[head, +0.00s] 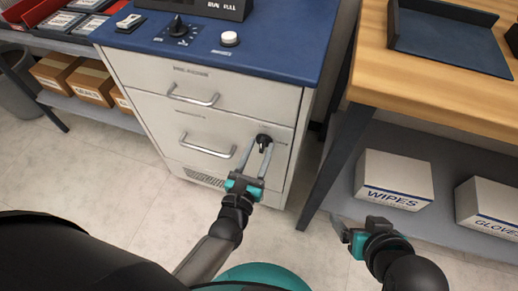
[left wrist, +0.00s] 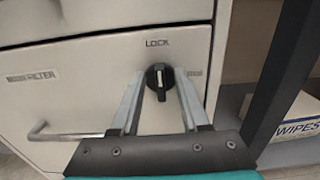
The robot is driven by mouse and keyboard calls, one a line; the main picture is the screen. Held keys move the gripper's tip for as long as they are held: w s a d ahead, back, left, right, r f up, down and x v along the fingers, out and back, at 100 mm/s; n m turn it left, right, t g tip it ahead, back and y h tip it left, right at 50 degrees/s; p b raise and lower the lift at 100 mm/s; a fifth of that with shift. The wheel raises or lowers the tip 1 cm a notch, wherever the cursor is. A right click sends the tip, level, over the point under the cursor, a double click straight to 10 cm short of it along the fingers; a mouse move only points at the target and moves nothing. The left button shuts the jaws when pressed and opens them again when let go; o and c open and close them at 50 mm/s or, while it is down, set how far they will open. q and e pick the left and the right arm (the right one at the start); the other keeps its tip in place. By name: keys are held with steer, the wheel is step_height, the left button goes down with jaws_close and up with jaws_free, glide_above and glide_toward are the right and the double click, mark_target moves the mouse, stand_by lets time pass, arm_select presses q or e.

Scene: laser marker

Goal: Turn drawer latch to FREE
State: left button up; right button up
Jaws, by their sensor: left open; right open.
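The drawer latch is a small black round knob (head: 263,139) on the lower drawer front, near its right edge. In the left wrist view the knob (left wrist: 159,82) has a white mark standing upright, towards the word LOCK (left wrist: 157,43) above it. Another label to its right is partly hidden by a finger. My left gripper (head: 256,155) is open, with one finger on each side of the knob; gaps seem to show, but contact is hard to judge. My right gripper (head: 346,230) is open and empty, away from the cabinet, near the right bench.
The lower drawer's handle (head: 208,147) lies left of the latch, with another handle (head: 194,97) above. The blue cabinet top (head: 265,50) carries a dial and a white button. The right bench's dark leg (head: 332,165) stands close right. A WIPES box (head: 394,180) sits on the shelf.

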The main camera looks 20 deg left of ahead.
arm_select(q)
jaws_close()
stand_by(0.7)
